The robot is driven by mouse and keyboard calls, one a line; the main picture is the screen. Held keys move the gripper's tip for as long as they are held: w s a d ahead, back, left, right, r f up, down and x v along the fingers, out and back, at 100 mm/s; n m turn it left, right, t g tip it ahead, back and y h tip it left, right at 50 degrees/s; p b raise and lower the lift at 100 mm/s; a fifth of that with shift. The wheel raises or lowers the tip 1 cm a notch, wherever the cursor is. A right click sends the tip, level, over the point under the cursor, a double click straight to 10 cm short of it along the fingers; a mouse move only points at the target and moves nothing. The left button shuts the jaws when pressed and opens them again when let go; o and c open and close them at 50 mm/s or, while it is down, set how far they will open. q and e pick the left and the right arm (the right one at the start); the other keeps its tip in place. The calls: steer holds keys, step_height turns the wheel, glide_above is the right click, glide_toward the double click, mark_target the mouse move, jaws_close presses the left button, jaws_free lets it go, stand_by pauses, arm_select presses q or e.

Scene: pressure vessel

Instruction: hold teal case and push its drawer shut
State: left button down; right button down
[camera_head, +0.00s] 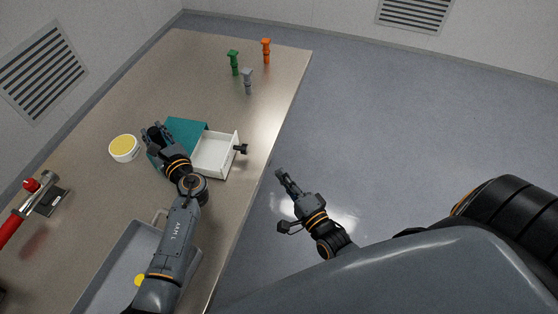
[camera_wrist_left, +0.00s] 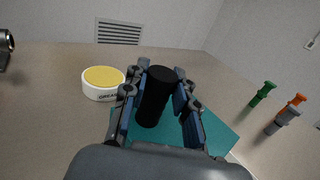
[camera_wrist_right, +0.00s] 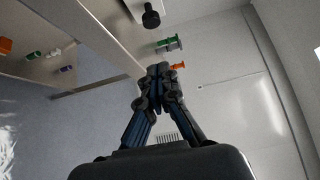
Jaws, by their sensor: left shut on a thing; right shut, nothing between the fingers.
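The teal case (camera_head: 186,129) sits on the table, and its top also shows in the left wrist view (camera_wrist_left: 212,132). Its white drawer (camera_head: 213,153) stands open toward the table's right edge, with a black knob (camera_head: 241,148) on its front. The knob also shows in the right wrist view (camera_wrist_right: 151,17). My left gripper (camera_head: 154,134) is shut on a black upright post (camera_wrist_left: 155,95) above the case's top. My right gripper (camera_head: 282,175) is shut and empty, beyond the table edge, apart from the knob and to its lower right in the head view.
A yellow-topped grease tub (camera_head: 124,148) stands left of the case. Green (camera_head: 233,62), orange (camera_head: 266,50) and grey (camera_head: 247,80) pieces stand at the far end of the table. A grey tray (camera_head: 118,262) and a red-handled tool (camera_head: 30,202) are nearer. Open floor lies right of the table.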

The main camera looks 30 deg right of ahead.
mark_target(223, 157)
steer(key=w+a, duration=0.1)
steer(key=w, duration=0.5)
steer(key=w+a, duration=0.1)
steer(key=w, duration=0.2)
steer(key=shift+w+a, duration=0.1)
steer(key=shift+a, duration=0.2)
steer(key=shift+w+a, duration=0.4)
steer(key=shift+a, duration=0.2)
steer(key=w+a, duration=0.4)
steer(key=a, duration=0.1)
steer(key=w+a, duration=0.2)
steer(key=a, duration=0.1)
steer(key=shift+w, duration=0.3)
arm_select(q)
steer(key=shift+d, duration=0.1)
